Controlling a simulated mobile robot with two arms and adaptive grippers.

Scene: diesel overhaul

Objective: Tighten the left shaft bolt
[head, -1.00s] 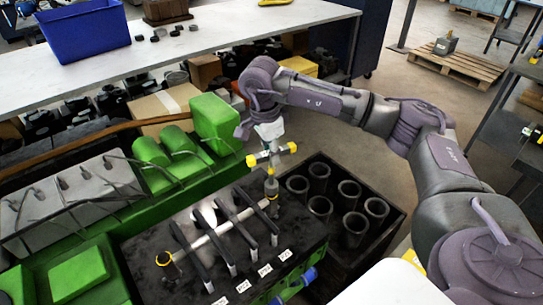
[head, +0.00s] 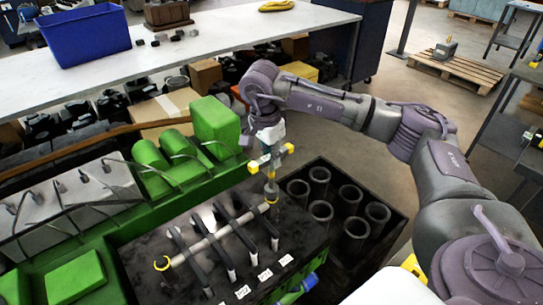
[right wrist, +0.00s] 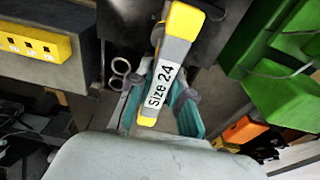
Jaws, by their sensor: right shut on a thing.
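My right gripper (head: 269,140) is shut on a grey and yellow wrench (head: 272,160). In the right wrist view the wrench (right wrist: 165,70) carries a "Size 24" label between the gripper's teal fingers (right wrist: 160,110). The wrench handle lies crosswise, and its stem points down at the far right end of the grey shaft (head: 205,241) on the black block. My left gripper is out of view.
A black crate (head: 340,258) with several upright cylinders stands right of the block. The green engine (head: 215,125) with cables lies left and behind. A white table (head: 215,40) holds a blue bin (head: 85,38).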

